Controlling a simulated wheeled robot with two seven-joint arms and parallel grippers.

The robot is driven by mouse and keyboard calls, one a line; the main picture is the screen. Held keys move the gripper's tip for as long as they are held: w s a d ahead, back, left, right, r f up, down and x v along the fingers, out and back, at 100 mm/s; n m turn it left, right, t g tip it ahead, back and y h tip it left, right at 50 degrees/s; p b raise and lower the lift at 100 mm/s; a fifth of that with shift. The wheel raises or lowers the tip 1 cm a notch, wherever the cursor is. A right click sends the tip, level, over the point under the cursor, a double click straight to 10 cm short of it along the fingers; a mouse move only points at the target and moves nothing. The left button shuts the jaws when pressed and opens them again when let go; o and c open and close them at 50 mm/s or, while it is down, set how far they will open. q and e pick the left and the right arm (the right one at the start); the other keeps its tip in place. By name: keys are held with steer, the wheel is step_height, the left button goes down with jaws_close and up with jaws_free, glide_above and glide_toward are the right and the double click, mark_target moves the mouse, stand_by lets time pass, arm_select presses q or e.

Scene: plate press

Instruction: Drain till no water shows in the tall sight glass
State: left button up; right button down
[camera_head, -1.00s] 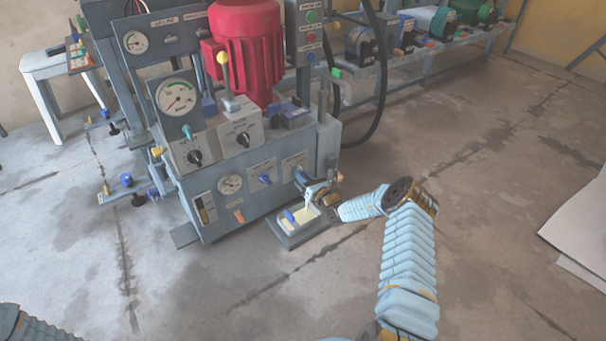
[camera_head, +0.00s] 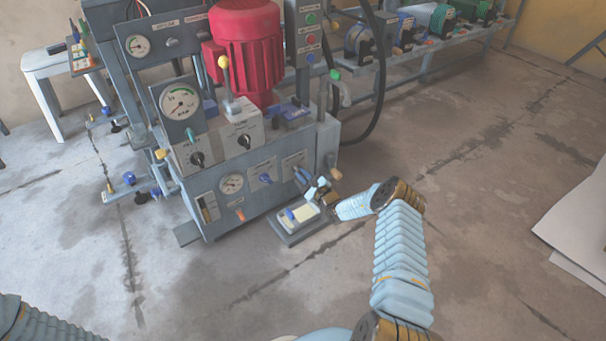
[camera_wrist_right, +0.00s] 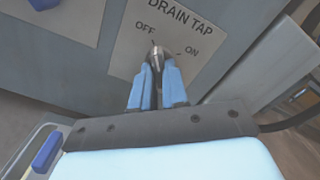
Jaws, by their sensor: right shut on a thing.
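My right gripper (camera_head: 312,190) is at the lower right of the machine's front panel. In the right wrist view its blue fingers (camera_wrist_right: 157,88) are shut on the metal drain tap handle (camera_wrist_right: 156,54), in front of a plate (camera_wrist_right: 180,22) reading DRAIN TAP, OFF and ON. The fingers hide much of the handle, and I cannot tell its exact setting. The tall sight glass (camera_head: 204,208) is a narrow upright window at the panel's lower left. It is too small to read its water level. My left arm shows at the lower left corner; its gripper is out of view.
A shallow tray (camera_head: 291,238) with a blue piece (camera_head: 289,214) sits on the floor below the tap. A black hose (camera_head: 382,90) hangs at the right.

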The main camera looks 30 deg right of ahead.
steer(key=shift+n, duration=0.8)
steer(key=c, duration=1.1)
jaws_free()
steer(key=shift+c, duration=0.2)
steer(key=s+d+p, duration=0.1)
steer(key=s+p, duration=0.2)
steer(key=s, duration=1)
steer(key=shift+s, duration=0.4)
